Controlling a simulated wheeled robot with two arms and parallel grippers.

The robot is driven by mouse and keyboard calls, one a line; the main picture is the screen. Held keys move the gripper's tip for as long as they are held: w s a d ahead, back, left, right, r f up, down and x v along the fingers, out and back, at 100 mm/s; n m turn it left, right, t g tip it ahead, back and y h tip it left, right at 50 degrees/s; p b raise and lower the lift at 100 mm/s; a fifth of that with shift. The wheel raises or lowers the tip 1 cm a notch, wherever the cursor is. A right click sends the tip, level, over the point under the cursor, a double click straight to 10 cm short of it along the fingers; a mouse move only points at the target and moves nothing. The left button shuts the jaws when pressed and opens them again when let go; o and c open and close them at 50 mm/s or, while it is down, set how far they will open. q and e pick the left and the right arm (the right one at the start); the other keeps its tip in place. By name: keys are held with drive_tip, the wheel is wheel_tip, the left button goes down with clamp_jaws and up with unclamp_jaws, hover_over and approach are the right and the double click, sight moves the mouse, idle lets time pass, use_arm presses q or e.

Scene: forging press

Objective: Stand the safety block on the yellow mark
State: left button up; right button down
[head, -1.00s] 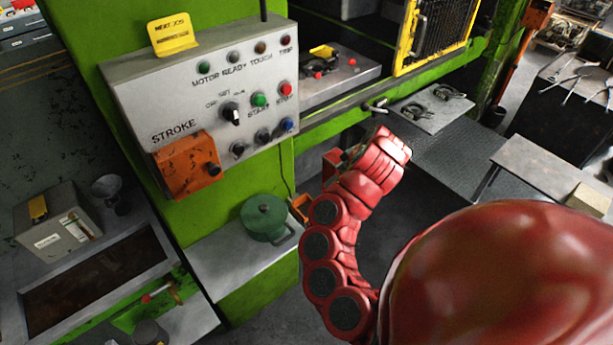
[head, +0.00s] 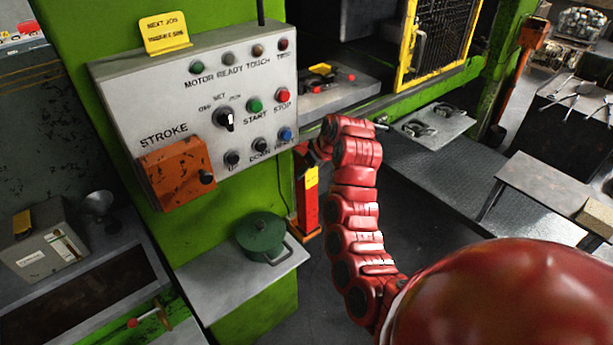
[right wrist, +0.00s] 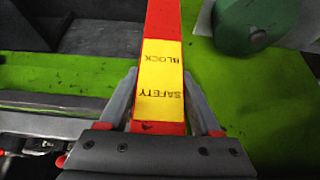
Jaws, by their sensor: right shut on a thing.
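The safety block (head: 307,208) is a long red bar with a yellow label. In the head view it hangs roughly upright in front of the press's green side, right of the control box. My right gripper (right wrist: 162,105) is shut on it, its two fingers on either side of the yellow label. The label reads SAFETY BLOCK in the right wrist view (right wrist: 160,75). The block's lower end is near an orange piece; I cannot tell if they touch. A small yellow patch (head: 321,69) shows on the press bed; I cannot tell if it is the mark. My left gripper is out of view.
The control box (head: 190,95) juts out at left. A green lidded pot (head: 260,235) stands on a grey shelf (head: 225,285) below it. The yellow mesh guard (head: 440,40) is at upper right. A plate with dark fittings (head: 432,124) and a grey table (head: 550,185) are at right.

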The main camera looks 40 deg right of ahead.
sight(307, 191)
drive_tip(key=p+x, duration=0.2)
drive_tip(key=x, duration=0.1)
drive_tip(key=shift+f, duration=0.25)
drive_tip(key=shift+c, duration=0.4)
unclamp_jaws()
drive_tip(key=shift+s, duration=0.1)
